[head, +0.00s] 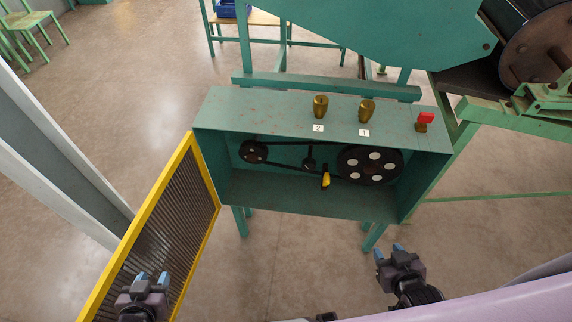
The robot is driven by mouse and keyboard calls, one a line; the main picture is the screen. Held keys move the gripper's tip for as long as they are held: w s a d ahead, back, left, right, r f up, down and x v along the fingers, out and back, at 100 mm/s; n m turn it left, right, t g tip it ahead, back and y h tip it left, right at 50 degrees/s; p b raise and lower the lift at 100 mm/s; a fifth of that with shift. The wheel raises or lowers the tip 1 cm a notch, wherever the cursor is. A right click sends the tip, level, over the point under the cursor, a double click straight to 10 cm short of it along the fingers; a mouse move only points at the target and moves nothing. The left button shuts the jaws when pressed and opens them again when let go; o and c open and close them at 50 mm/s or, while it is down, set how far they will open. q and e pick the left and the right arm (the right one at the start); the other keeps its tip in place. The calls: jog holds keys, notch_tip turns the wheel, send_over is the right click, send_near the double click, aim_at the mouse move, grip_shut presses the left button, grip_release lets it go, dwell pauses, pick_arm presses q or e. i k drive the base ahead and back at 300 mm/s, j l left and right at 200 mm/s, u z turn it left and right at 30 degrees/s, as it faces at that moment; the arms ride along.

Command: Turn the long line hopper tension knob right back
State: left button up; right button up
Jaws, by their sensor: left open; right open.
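A teal drive box (295,206) stands open at its front in the head view. Inside are a large black pulley (370,165) with white holes, a small pulley (253,151), a belt and a yellow-tipped part (326,180). Two brass knobs stand on the box top, one behind label 2 (320,106) and one behind label 1 (366,110). A red-topped brass piece (425,120) is at the top right. My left gripper (153,277) is open and empty, in front of the mesh guard. My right gripper (389,251) is open and empty, below the box's right side.
The yellow-framed mesh guard (184,152) swings out at the box's left side. Grey posts (75,170) stand further left. A green machine frame (470,120) is at the right. Bare floor (290,265) lies in front of the box.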

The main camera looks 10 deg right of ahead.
aim_at(309, 163)
jog(key=l+u, duration=0.3)
jog(key=k+l+u, duration=0.25)
jog(key=l, duration=0.2)
jog(key=k+l, duration=0.1)
jog(key=l, duration=0.25)
jog(key=k+l+u, duration=0.1)
jog(key=l, duration=0.25)
jog(key=k+l, duration=0.1)
jog(key=l, duration=0.25)
jog(key=k+l, duration=0.15)
jog(key=l, duration=0.2)
jog(key=u, duration=0.05)
